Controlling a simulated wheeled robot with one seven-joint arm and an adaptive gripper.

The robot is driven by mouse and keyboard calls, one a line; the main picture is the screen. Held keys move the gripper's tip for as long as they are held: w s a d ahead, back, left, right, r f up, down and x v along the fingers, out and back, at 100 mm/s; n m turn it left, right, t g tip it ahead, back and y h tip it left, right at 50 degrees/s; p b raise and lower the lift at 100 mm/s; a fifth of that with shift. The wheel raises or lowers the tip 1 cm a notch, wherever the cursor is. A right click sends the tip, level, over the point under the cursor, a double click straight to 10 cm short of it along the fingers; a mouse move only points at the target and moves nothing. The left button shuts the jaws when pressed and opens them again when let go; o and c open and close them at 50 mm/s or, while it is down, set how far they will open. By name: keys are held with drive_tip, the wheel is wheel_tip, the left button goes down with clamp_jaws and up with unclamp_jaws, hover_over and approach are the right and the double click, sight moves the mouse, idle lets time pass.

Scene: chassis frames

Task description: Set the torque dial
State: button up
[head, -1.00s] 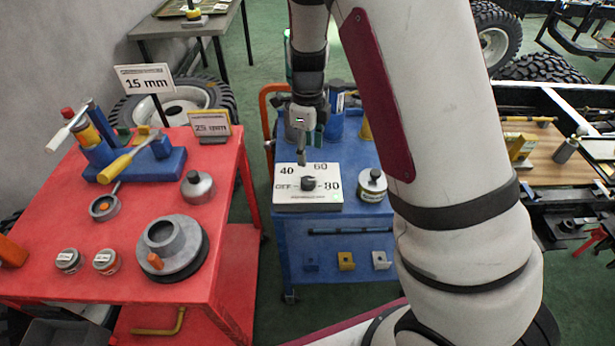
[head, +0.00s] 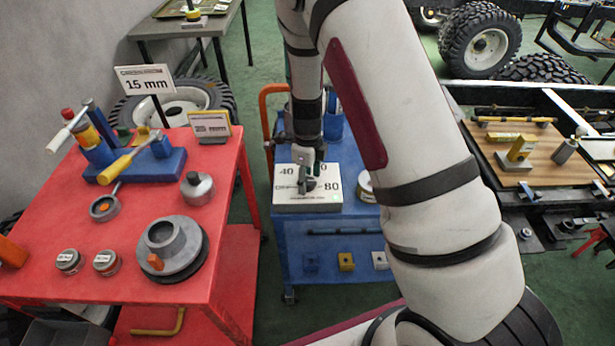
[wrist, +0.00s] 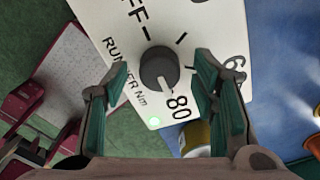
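The torque dial is a dark round knob (wrist: 158,68) on a white panel (head: 320,200) on top of the blue cart. The panel is marked OFF, 40, 60 and 80. My gripper (head: 308,176) is above the knob and partly hides it and the 60 in the head view. In the wrist view, my gripper's (wrist: 160,82) green-padded fingers are open, one on each side of the knob, with gaps on both sides. A pale mark on the knob appears to face the 80.
A lidded pot (head: 366,186) stands close to the panel's right, partly behind my arm. The red table (head: 120,220) on the left carries tools and metal parts. An orange cart handle (head: 268,110) rises behind on the left.

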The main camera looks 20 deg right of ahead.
drive_tip(key=c, duration=1.1)
